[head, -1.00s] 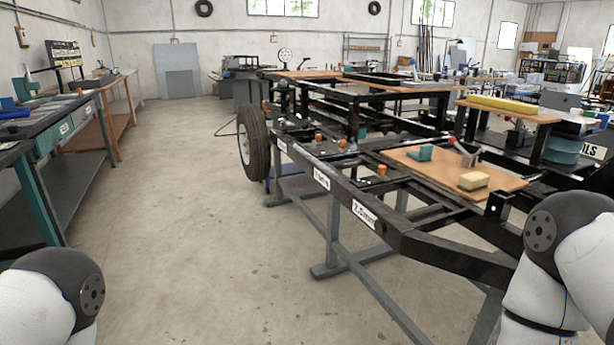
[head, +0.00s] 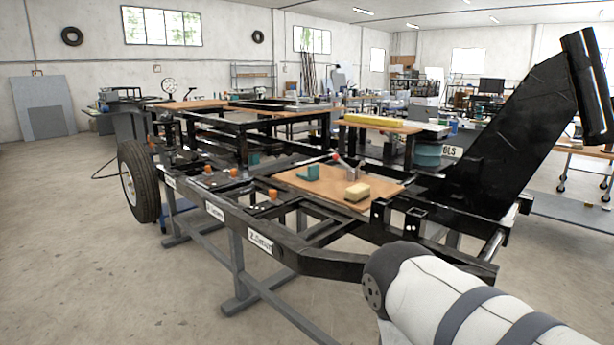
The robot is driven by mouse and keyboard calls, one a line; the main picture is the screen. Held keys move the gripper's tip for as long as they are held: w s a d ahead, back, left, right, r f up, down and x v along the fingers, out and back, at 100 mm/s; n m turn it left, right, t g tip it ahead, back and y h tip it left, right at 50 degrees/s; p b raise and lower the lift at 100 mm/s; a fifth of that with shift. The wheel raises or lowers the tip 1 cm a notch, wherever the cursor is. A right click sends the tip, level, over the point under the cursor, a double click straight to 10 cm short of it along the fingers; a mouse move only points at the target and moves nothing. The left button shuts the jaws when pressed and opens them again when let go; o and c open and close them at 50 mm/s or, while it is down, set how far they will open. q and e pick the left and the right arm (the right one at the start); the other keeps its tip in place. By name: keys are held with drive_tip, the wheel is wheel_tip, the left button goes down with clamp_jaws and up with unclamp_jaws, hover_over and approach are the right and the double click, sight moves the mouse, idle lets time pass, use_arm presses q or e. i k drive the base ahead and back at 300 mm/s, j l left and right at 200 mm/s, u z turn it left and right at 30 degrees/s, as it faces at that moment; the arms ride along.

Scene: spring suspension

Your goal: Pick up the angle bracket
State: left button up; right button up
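I cannot make out the angle bracket for certain. A small teal block-like part (head: 308,173) sits on the wooden board (head: 318,190) on the black trailer frame; it is too small to tell whether it is the bracket. A tan block (head: 357,192) lies near the board's front right corner. A red-tipped tool (head: 345,160) is at its back edge. Part of my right arm shows at the lower right, in front of the frame's near end. Neither of my grippers is in view.
The black trailer frame (head: 325,265) stands on grey supports (head: 236,265), with a tyre (head: 138,182) at its left. A second board carries a yellow bar (head: 377,121). A tall black panel (head: 525,135) rises at the right. Open floor (head: 90,270) lies at the left.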

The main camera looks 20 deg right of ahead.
sight(313, 174)
drive_tip(key=i+j+z, duration=0.15)
drive_tip(key=i+z, duration=0.25)
drive_tip(key=i+j+z, duration=0.15)
drive_tip(key=z, duration=0.3)
drive_tip(key=i+j+z, duration=0.15)
drive_tip(key=j+z, duration=0.25)
